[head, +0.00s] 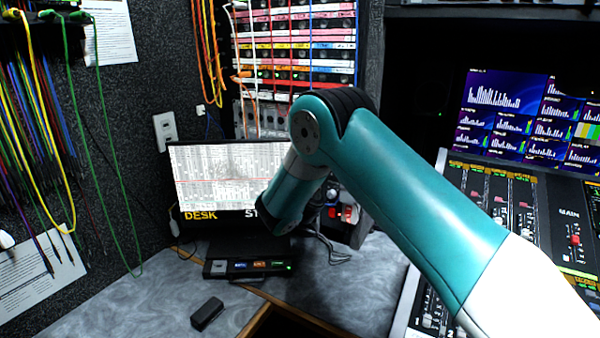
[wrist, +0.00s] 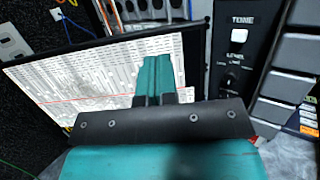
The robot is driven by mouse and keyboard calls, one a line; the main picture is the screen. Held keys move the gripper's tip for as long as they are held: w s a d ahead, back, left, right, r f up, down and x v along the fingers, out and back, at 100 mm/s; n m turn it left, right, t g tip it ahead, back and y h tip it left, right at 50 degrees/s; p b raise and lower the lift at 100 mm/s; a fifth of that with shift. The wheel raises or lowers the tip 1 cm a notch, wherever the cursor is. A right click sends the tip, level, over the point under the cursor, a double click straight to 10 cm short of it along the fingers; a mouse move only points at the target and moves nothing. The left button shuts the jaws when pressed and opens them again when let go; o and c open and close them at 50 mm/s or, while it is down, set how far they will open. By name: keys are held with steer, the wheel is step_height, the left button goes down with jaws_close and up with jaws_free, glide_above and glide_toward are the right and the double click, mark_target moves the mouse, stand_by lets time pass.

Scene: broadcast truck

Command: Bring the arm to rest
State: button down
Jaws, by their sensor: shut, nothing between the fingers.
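My teal and white arm reaches in from the right in the head view and bends down toward the monitor (head: 213,175) on the desk. My gripper (wrist: 154,62) shows in the wrist view as teal fingers beyond a dark bar, closed together with nothing between them. It is in front of the bright monitor screen, which also shows in the wrist view (wrist: 85,80). In the head view my fingers are hidden behind the arm. I cannot tell how far the fingertips are from the screen.
A small hub box (head: 247,268) and a small black block (head: 207,313) lie on the grey desk (head: 130,305). A mixing console (head: 500,195) stands at right. Coloured cables (head: 40,110) hang at left. A panel with a knob (wrist: 238,50) is close right of my fingers.

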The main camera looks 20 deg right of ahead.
steer(key=s+d+m+g+h+b, duration=0.1)
steer(key=s+d+m+g, duration=0.1)
steer(key=s+m+g, duration=0.75)
steer(key=s+a+m+g+y, duration=0.3)
steer(key=s+a+m+y, duration=0.1)
steer(key=s, duration=0.8)
steer(key=s+a+r+m+g+y, duration=0.1)
steer(key=s+a+m+g+y, duration=0.2)
steer(key=s, duration=0.9)
steer(key=s+a+m+g+y, duration=0.4)
steer(key=s+a+m, duration=0.4)
steer(key=s+a, duration=0.3)
steer(key=shift+s+r+y, duration=0.15)
steer(key=shift+s+y, duration=0.25)
steer(key=shift+y, duration=0.2)
